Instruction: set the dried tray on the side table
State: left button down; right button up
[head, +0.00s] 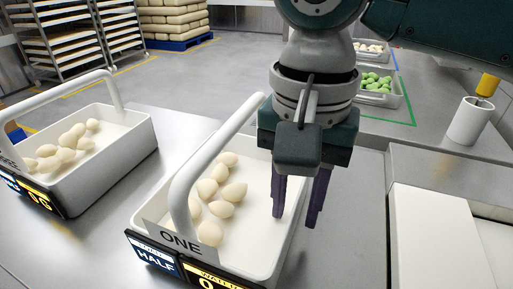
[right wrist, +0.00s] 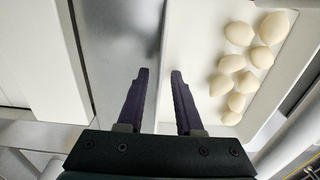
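A white tray (head: 262,226) with an upright hoop handle and a label reading ONE stands on the grey counter, with several pale pasta pieces (head: 219,188) in it. Its front displays (head: 157,256) read HALF and, partly cut off, WAIT. A similar tray (head: 118,158) with pasta stands to the left, its display partly cut off. My right gripper (head: 295,214) is open and empty, fingers down by the first tray's right side. In the right wrist view the fingers (right wrist: 159,74) are apart, around the line of the tray's edge (right wrist: 166,50); their height is unclear. My left gripper is out of view. Which surface is the side table is unclear.
A white panel or box (head: 435,235) lies at the right. A white cup (head: 470,122) with a yellow-topped item stands behind it. Trays with green (head: 377,82) and pale pieces stand at the back inside coloured outlines. Bare counter (head: 180,128) lies between the two front trays.

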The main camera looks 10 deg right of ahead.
notch_tip(320, 180, up, 10)
jog(key=shift+f+p, duration=0.15)
jog(key=shift+p, duration=0.7)
jog(key=shift+a, duration=0.1)
jog(key=s+a+n+t+y+p, duration=0.2)
jog(key=s+a+n+y+p, duration=0.2)
jog(key=s+n+p, duration=0.3)
jog(key=s+d+r+n+t+h+p, duration=0.2)
jog(key=s+d+r+h+p, duration=0.2)
jog(key=s+d+p, duration=0.7)
notch_tip(320, 180, up, 36)
jog(key=w+d+p, duration=0.1)
jog(key=p, duration=3.2)
jog(key=shift+w+d, duration=0.15)
jog(key=shift+w, duration=0.2)
jog(key=shift+r, duration=0.1)
